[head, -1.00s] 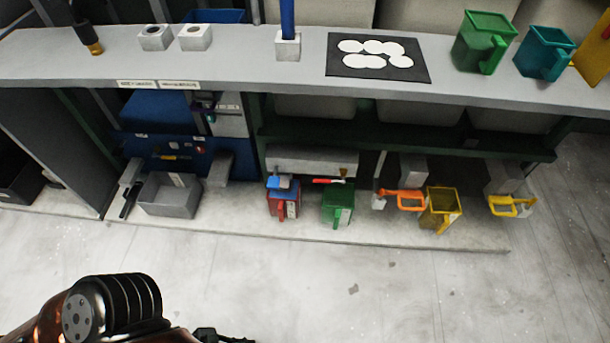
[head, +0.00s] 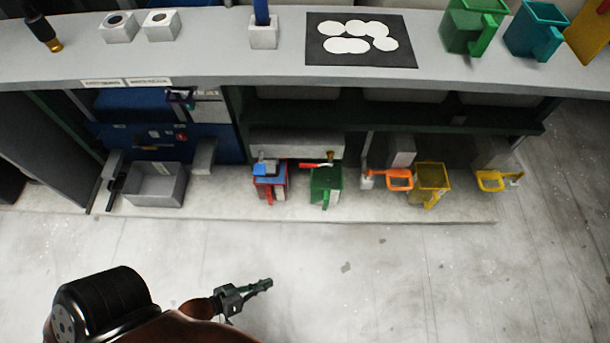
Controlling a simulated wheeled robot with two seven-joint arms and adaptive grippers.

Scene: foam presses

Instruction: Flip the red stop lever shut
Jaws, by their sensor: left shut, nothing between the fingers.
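A small red lever (head: 316,165) shows in the head view, lying roughly level just above a green jug (head: 325,187) on the low shelf. It sits at the front of a grey bar, next to a small brass-coloured fitting (head: 331,157). The lever is small in the picture, and its mounting is hard to make out. My left gripper (head: 265,285) is shut and empty. It appears over the floor, below and left of the lever in the picture and well apart from it. My right gripper is not in view.
A red and blue container (head: 270,185) stands left of the green jug. An orange handle (head: 399,180), a yellow jug (head: 432,183) and a yellow handle (head: 495,181) are to the right. A grey bin (head: 154,186) is at left. The counter (head: 215,62) overhangs; the front floor is clear.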

